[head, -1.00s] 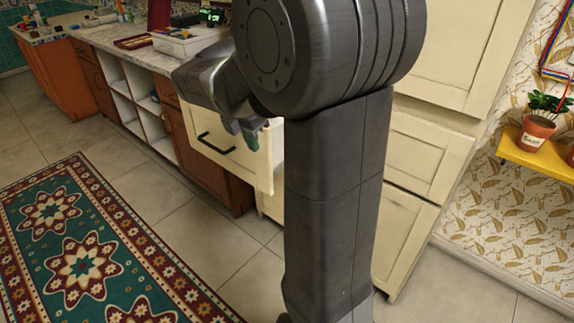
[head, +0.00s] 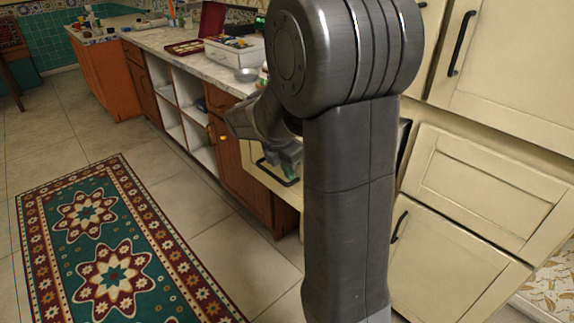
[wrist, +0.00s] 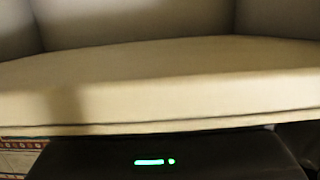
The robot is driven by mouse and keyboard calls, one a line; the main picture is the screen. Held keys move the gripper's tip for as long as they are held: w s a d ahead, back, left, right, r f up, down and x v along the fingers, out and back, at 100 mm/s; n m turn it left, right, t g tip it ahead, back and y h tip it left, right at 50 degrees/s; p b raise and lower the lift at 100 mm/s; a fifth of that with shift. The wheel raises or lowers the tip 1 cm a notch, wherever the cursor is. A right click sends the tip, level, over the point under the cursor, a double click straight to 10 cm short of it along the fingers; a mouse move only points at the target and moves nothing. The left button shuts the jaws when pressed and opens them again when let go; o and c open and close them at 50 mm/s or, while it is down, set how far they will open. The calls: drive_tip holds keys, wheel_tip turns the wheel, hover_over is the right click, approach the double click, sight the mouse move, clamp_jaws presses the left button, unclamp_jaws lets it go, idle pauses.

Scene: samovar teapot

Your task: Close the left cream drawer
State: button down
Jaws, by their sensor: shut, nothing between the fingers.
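The left cream drawer (head: 254,166) shows beside my arm in the head view, with a dark bar handle on its front. My arm hides its right part. In the wrist view the top edge of a cream panel (wrist: 180,85) runs across the picture, with a shaded hollow behind it, so the drawer seems to stand open. My gripper (head: 291,164) is shut and empty, close in front of the drawer front near the handle. I cannot tell whether it touches. Its dark body with a green light shows low in the wrist view.
A marble counter (head: 160,42) with a white box (head: 232,54) and a small bowl (head: 247,75) runs back to the left. Cream cupboards (head: 470,185) stand right of my arm. A patterned rug (head: 110,235) lies on the open tiled floor at left.

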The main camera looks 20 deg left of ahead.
drive_tip(key=shift+w, duration=0.1)
idle(0.3)
drive_tip(key=w+d+p, duration=0.4)
drive_tip(key=w+p, duration=0.1)
drive_tip(key=w, duration=0.5)
drive_tip(key=w+d+p, duration=0.4)
drive_tip(key=w+p, duration=0.2)
drive_tip(key=w, duration=0.4)
drive_tip(key=shift+d, duration=0.2)
drive_tip(key=shift+r, duration=0.1)
